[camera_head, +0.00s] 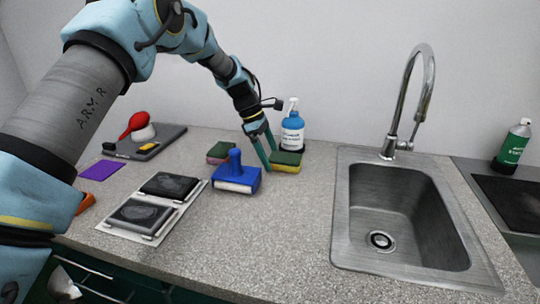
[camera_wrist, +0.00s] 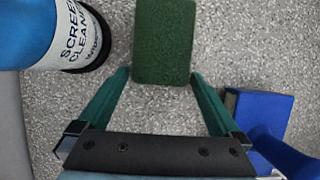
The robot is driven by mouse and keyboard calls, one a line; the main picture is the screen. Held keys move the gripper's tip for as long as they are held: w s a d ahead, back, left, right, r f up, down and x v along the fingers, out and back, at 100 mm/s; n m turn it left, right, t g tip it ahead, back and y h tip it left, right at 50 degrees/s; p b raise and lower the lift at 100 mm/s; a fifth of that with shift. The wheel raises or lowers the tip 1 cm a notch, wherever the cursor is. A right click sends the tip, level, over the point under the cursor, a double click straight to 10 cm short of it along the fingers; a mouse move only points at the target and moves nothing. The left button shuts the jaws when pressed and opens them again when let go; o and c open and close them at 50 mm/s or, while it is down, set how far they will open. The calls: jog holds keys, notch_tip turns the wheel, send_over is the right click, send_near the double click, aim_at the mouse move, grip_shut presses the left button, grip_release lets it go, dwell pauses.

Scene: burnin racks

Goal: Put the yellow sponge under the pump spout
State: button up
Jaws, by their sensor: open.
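The yellow sponge (camera_head: 285,167) has a green scouring top and lies flat on the counter, just in front of the blue pump bottle (camera_head: 292,133). From above, in the wrist view, only its green top (camera_wrist: 164,40) shows. The bottle's white pump head (camera_head: 293,104) is above and behind the sponge; whether the spout overhangs it I cannot tell. The bottle body (camera_wrist: 68,38) is left of the sponge in the wrist view, with a gap. My gripper (camera_head: 272,158) is open and empty, its fingertips (camera_wrist: 161,73) near the sponge's near end. Contact is unclear.
A blue stamp-like tool (camera_head: 236,178) stands close left of my gripper, also in the wrist view (camera_wrist: 258,115). A pink sponge (camera_head: 218,158) lies behind it. A tray with dark pads (camera_head: 150,215) is left; the sink (camera_head: 390,215) is right. The front counter is clear.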

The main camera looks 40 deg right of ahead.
jog(key=b+v, duration=0.2)
jog(key=v, duration=1)
jog(key=w+a+m+t, duration=0.1)
jog(key=w+a, duration=0.2)
jog(key=a, duration=0.7)
jog(key=w+a+f+m+t, duration=0.1)
jog(key=w+a, duration=0.1)
jog(key=a, duration=0.8)
jog(key=w+a+f+m+t, duration=0.1)
jog(key=w+a, duration=0.2)
jog(key=a, duration=0.7)
jog(key=shift+w+a+f+t+y, duration=0.1)
jog(key=shift+w+a+t+y, duration=0.1)
jog(key=shift+w+t+y, duration=0.15)
jog(key=s+a+f+m, duration=0.1)
jog(key=s+a, duration=0.3)
jog(key=a, duration=0.3)
jog(key=s+a+f+m+t+y, duration=0.1)
jog(key=s+a, duration=0.3)
jog(key=a, duration=0.4)
jog(key=s+a+f+m, duration=0.2)
jog(key=s+a, duration=0.2)
jog(key=a, duration=0.3)
jog(key=shift+s+a+f+m+t+y, duration=0.25)
jog(key=shift+s+a+m+t+y, duration=0.1)
jog(key=shift+m, duration=0.05)
